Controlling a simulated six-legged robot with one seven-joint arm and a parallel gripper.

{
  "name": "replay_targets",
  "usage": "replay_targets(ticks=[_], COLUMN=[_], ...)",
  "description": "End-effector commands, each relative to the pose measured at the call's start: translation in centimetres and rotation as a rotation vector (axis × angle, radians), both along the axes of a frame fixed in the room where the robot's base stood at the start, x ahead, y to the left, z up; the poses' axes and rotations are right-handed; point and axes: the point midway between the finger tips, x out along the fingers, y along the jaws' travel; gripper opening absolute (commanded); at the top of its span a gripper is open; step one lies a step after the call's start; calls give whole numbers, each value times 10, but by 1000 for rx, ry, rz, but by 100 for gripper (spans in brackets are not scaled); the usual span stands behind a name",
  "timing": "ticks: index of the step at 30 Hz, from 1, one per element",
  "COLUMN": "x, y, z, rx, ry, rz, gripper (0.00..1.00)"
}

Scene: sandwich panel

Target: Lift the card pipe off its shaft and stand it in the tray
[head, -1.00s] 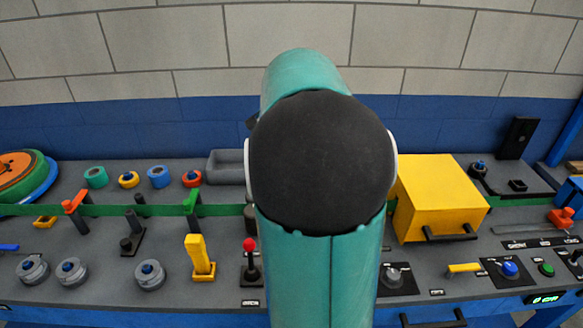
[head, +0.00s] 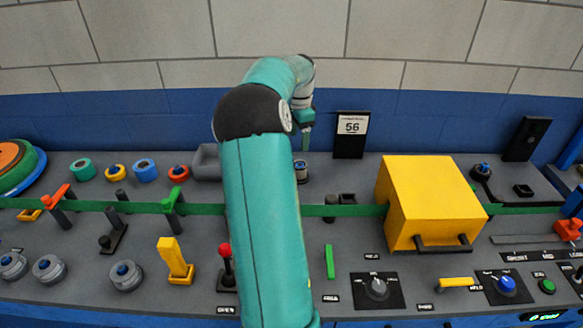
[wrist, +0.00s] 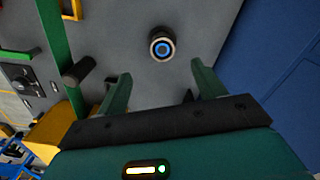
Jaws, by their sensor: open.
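A short upright pipe (head: 301,172), which I take to be the card pipe, stands on the grey panel under my gripper. In the wrist view the pipe (wrist: 162,47) shows end-on, with a dark outer edge, a pale ring and a blue centre that looks like the shaft. My gripper (head: 305,143) is above it, apart from it. In the wrist view my gripper (wrist: 161,80) has its two green fingers spread, with nothing between them. The pipe lies beyond the fingertips, between their lines. The grey tray (head: 205,163) is left of the pipe, partly hidden by my arm.
A green rail (head: 350,210) crosses the panel in front of the pipe, with a dark post (head: 331,203) near it. A yellow box (head: 430,200) stands to the right. A "56" display (head: 351,134) is behind. Several coloured rings, including a red one (head: 178,173), lie left of the tray.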

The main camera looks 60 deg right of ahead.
Motion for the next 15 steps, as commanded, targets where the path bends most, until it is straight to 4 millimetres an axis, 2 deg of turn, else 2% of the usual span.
replay_targets(ticks=[7,15], x=[-10,-12], y=[-5,-5], z=[-19,-70], rx=[5,5], ry=[9,9], rz=[-32,-34], gripper=[69,69])
